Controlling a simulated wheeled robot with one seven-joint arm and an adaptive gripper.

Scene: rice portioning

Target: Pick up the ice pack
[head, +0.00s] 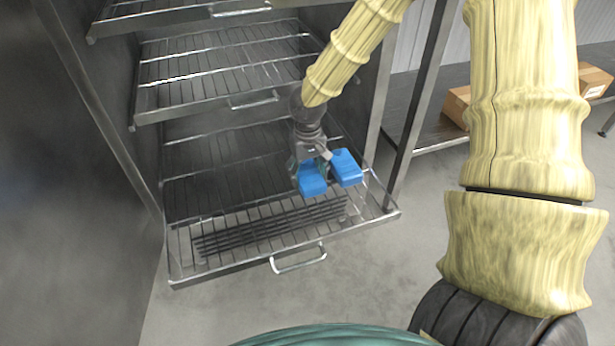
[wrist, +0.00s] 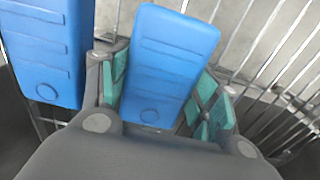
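Two blue ice packs are at the right side of the pulled-out bottom wire rack. In the head view one ice pack (head: 312,182) is directly at my gripper (head: 311,160), and the other ice pack (head: 346,168) is just right of it. In the wrist view the first pack (wrist: 168,55) lies between the teal-padded fingers of my gripper (wrist: 162,85). The pads are close along both its sides; whether they press on it cannot be told. The other pack (wrist: 45,50) is outside the fingers, at the left.
The bottom rack (head: 222,272) has a front handle (head: 299,262) and its left part is empty. More wire racks (head: 205,107) stand above, close to my arm. A metal post (head: 415,100) and a shelf with cardboard boxes (head: 457,106) are to the right.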

